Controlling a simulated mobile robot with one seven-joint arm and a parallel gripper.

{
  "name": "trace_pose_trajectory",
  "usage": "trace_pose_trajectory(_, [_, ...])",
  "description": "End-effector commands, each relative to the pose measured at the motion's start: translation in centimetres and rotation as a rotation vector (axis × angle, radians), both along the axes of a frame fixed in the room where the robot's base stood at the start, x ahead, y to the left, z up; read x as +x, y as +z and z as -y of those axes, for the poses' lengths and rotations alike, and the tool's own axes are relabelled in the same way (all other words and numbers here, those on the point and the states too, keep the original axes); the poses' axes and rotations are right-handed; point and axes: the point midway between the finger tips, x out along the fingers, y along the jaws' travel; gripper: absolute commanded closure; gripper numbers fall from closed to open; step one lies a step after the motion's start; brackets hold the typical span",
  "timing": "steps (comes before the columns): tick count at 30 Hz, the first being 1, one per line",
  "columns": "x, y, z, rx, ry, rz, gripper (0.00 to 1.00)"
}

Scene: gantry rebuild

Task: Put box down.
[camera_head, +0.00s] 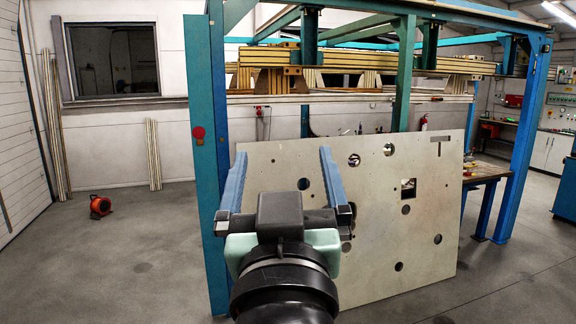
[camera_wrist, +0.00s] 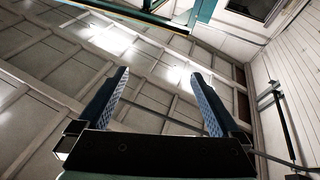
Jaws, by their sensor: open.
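My gripper (camera_head: 283,172) is in the middle of the head view, with its two blue fingers spread wide and pointing up. Nothing is between the fingers. In the wrist view my gripper (camera_wrist: 158,82) is also open and empty, with the ceiling behind it. I see no box that I can make out in either view.
A pale panel with several holes (camera_head: 375,250) leans behind my gripper, against a blue and green gantry frame (camera_head: 207,150). A workbench (camera_head: 485,175) stands at the right. Grey floor (camera_head: 120,265) is clear at the left front.

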Motion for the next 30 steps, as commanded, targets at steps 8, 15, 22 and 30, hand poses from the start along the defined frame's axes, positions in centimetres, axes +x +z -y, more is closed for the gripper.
trace_pose_trajectory(8, [-9.9,10.8,0.5,0.058,0.015,0.446,0.0])
trace_pose_trajectory(15, [-10.8,11.4,0.5,0.063,0.018,0.479,0.0])
trace_pose_trajectory(22, [-10.7,10.8,0.5,0.062,0.017,0.475,0.0])
trace_pose_trajectory(30, [-10.6,4.7,0.6,0.061,0.015,0.475,0.0])
